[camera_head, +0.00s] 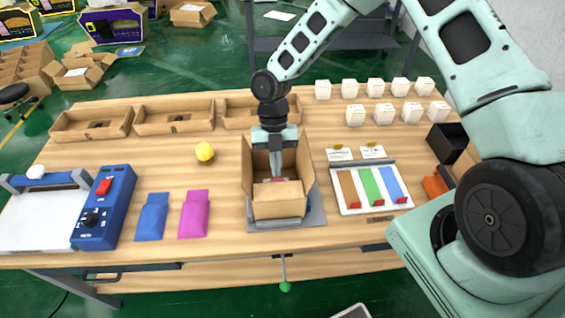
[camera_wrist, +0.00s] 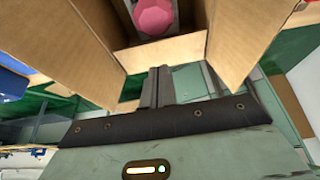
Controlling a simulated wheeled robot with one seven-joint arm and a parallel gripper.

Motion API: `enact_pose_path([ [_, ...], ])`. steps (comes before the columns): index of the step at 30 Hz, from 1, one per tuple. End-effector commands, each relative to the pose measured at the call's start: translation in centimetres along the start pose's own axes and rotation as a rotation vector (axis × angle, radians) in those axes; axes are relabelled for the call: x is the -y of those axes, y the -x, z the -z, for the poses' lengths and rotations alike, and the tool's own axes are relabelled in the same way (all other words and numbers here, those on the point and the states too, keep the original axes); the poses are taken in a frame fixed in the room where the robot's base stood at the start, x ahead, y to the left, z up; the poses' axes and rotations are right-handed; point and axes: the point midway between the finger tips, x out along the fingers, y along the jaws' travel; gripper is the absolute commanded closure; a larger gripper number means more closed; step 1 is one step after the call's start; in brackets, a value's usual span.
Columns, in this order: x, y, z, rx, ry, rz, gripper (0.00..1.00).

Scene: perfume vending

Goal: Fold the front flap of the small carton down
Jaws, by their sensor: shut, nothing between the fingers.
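The small carton (camera_head: 277,208) stands open-topped near the front middle of the table. Its left and right flaps stand up, and a paler front panel (camera_head: 277,190) slopes at the front edge. A pink object (camera_head: 274,180) lies inside; it also shows in the wrist view (camera_wrist: 153,17). My gripper (camera_head: 276,172) points down at the carton's opening, shut and empty. In the wrist view, the shut fingers (camera_wrist: 158,78) are close to a cardboard edge (camera_wrist: 160,50), between the left flap (camera_wrist: 85,45) and right flap (camera_wrist: 238,40). I cannot tell whether they touch cardboard.
The carton sits on a grey plate (camera_head: 308,220). A pink pouch (camera_head: 194,215) and blue pouch (camera_head: 152,218) lie left, a tray with coloured strips (camera_head: 370,188) right. A yellow object (camera_head: 205,151) and wooden trays (camera_head: 174,117) are farther back. White boxes (camera_head: 384,113) stand back right.

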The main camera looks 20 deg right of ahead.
Motion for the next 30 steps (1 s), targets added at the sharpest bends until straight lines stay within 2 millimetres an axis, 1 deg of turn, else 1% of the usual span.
enact_pose_path([
  [1,-0.6,1.1,0.8,0.002,0.003,0.000,1.00],
  [2,-0.5,1.1,0.0,0.005,0.000,-0.003,1.00],
  [3,-0.4,1.6,-0.4,0.005,-0.003,-0.003,1.00],
  [12,-0.4,6.7,-2.4,0.005,-0.001,-0.003,1.00],
  [15,-0.4,8.2,-2.8,0.004,-0.002,-0.003,1.00],
  [19,-0.4,9.3,-3.1,0.002,0.000,-0.002,1.00],
  [25,-0.4,9.8,-3.1,0.000,0.000,0.000,1.00],
  [28,-1.0,9.9,-1.9,0.014,-0.053,0.013,1.00],
  [30,-1.8,9.9,-0.1,0.034,-0.137,0.028,1.00],
])
